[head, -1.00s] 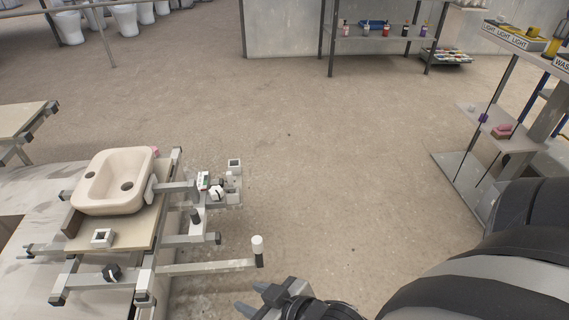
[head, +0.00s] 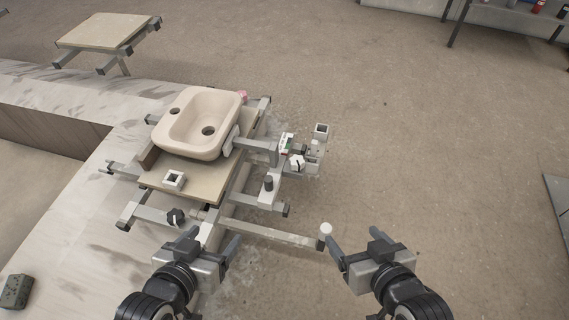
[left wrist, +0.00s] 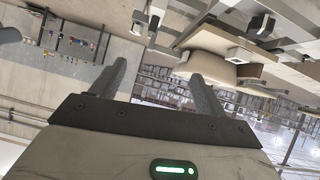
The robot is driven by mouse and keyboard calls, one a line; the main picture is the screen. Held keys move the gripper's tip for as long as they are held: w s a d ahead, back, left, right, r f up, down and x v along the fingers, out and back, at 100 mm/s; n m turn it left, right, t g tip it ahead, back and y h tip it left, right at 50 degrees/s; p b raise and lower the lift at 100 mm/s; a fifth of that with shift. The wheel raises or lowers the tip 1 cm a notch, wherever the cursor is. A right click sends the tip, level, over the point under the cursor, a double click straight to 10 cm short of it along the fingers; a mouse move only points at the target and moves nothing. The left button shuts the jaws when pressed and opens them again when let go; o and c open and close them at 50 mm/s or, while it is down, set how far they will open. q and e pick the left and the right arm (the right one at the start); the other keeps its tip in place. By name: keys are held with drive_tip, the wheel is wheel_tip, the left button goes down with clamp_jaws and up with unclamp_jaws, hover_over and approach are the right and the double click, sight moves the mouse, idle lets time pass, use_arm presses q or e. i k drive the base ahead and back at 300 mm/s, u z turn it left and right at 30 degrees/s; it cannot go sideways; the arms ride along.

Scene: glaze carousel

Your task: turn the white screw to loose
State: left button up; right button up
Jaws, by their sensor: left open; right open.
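The white screw (head: 297,163) is a small white knob on the bracket at the right side of the basin stand. A small label with red and green parts (head: 286,143) is just above and left of it. My left gripper (head: 211,241) is open and empty, below and left of the screw and apart from it. The left wrist view also shows its open fingers (left wrist: 155,85), with nothing between them. My right gripper (head: 352,237) is open and empty, below and right of the screw.
A beige basin (head: 200,122) sits on the stand's board. A black knob (head: 175,217) is on the stand's near left. Open floor (head: 440,130) lies to the right.

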sight(296, 162)
drive_tip(key=z, duration=1.5)
drive_tip(key=i, duration=0.5)
drive_tip(key=u, duration=2.6)
